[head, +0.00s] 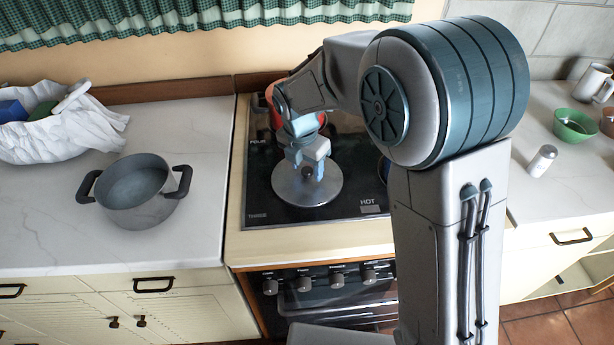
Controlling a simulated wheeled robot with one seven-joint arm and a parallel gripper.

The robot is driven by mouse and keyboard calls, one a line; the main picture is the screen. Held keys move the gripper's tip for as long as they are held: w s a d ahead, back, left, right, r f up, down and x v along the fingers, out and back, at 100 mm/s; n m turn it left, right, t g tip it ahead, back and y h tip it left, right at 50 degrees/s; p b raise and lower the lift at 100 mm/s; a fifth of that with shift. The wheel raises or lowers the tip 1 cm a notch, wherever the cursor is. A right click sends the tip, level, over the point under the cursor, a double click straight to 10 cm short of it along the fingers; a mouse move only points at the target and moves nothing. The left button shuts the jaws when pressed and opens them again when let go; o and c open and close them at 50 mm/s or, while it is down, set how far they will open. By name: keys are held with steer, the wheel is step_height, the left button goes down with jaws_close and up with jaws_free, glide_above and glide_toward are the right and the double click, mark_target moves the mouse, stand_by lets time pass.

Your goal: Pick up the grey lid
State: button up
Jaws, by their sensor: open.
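The grey lid (288,192) is a flat, round disc at the front of the black stove top (262,212). My gripper (308,172) points down over the middle of the lid, with its open fingers low at the lid's centre. The gripper and wrist hide the lid's middle, so any knob there and any contact with the fingers cannot be made out.
A grey pot (139,208) with two dark handles stands open on the left counter. A white bag (75,132) lies behind it. A red pot (275,95) is partly hidden behind my arm. A green bowl (574,126) and a white shaker (542,160) are on the right counter.

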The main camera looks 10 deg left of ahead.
steer(key=shift+f, duration=0.15)
jaws_close()
